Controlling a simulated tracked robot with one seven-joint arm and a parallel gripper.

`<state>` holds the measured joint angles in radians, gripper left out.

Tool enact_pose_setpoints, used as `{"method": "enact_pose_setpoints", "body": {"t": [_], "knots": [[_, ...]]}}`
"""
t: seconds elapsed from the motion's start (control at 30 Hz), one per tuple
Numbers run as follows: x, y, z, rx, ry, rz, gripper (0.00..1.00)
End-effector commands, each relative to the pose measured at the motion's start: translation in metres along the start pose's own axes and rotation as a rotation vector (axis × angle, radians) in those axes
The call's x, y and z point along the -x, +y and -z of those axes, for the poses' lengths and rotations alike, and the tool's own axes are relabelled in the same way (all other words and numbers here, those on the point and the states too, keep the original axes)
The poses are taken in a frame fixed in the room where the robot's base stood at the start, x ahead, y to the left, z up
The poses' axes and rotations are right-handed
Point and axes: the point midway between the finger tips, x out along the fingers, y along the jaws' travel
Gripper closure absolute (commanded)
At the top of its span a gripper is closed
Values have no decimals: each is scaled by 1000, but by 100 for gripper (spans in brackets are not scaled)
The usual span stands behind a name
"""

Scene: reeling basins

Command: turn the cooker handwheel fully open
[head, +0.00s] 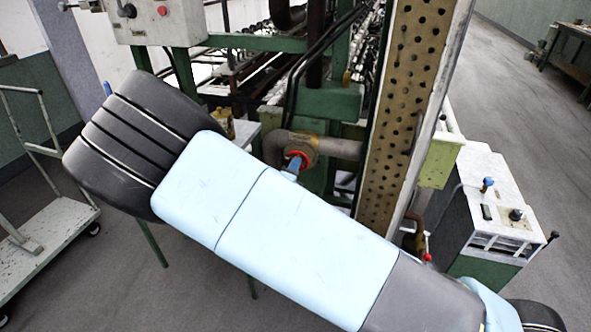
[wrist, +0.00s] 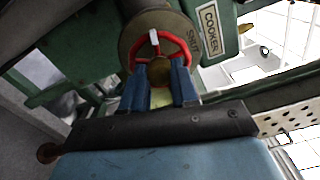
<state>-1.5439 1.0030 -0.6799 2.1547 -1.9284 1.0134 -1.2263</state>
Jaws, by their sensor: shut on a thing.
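The cooker handwheel (wrist: 181,44) is a small red spoked wheel with a pale mark at the top of its rim in the wrist view. It sits before a round brownish plate with lettering that seems to read SHUT. A COOKER label (wrist: 209,30) is beside it. My gripper (wrist: 160,70) has its two blue fingers at the lower left and lower right of the wheel, shut on it. In the head view, a bit of the red wheel (head: 305,156) shows at the pipe end, with my blue fingers (head: 291,168) against it; my arm hides the rest.
A perforated upright panel (head: 412,90) stands just right of the wheel. Green framework and pipes (head: 338,148) lie behind it. A grey control box (head: 155,18) is upper left, a trolley (head: 45,250) far left, a white-topped machine (head: 490,190) right. Floor at far right is open.

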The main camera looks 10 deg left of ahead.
Motion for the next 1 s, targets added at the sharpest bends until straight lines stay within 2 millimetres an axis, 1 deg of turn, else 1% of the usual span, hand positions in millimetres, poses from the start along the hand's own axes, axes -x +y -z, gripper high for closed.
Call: {"method": "enact_pose_setpoints", "body": {"t": [0.03, 1.0], "knots": [[1, 1, -2, 47, -5, -3, 100], [2, 4, -3, 1063, -10, -3, 100]]}}
